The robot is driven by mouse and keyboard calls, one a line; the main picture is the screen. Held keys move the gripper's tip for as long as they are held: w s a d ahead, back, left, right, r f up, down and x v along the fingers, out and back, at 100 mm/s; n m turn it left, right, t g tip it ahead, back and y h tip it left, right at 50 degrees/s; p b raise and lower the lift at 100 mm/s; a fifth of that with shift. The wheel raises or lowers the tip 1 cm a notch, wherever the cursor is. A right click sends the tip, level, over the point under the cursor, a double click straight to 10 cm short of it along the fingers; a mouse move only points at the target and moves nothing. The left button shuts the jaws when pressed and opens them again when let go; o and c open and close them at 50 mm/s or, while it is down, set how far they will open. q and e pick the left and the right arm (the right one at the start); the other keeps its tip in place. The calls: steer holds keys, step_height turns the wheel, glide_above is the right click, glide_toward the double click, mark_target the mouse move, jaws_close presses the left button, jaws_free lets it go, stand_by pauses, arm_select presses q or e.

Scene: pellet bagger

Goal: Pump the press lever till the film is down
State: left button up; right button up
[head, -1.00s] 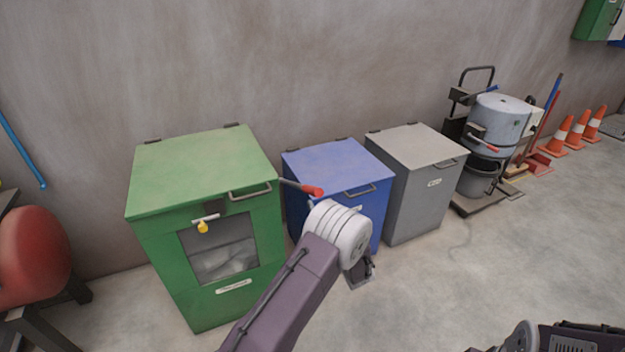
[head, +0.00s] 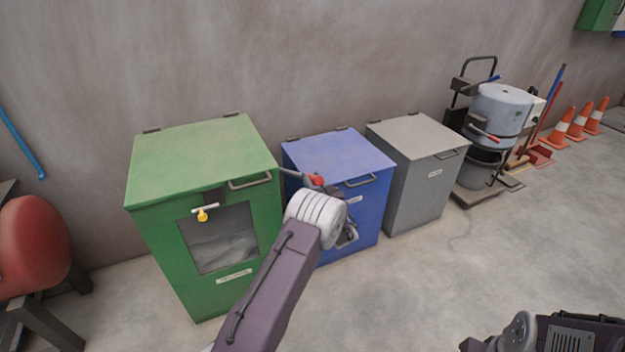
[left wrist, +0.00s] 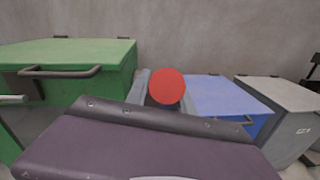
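The green press bin (head: 205,155) stands at left, its lid shut. Pale crumpled film (head: 222,252) shows low behind its front window. The press lever sticks out from the bin's right side and ends in a red grip (head: 316,180), in front of the blue bin. My left gripper (head: 322,186) is at this grip, partly hidden behind my wrist. In the left wrist view the red grip (left wrist: 167,86) shows round and end-on, with grey finger parts close beside it. I cannot tell whether the fingers press on it. My right gripper is not in view.
A blue bin (head: 340,155) and a grey bin (head: 415,140) stand to the right of the green one. A yellow-tipped latch (head: 202,215) sits above the window. A red seat (head: 30,245) is at far left.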

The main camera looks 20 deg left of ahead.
arm_select(q)
jaws_close()
stand_by(0.6)
stand_by(0.5)
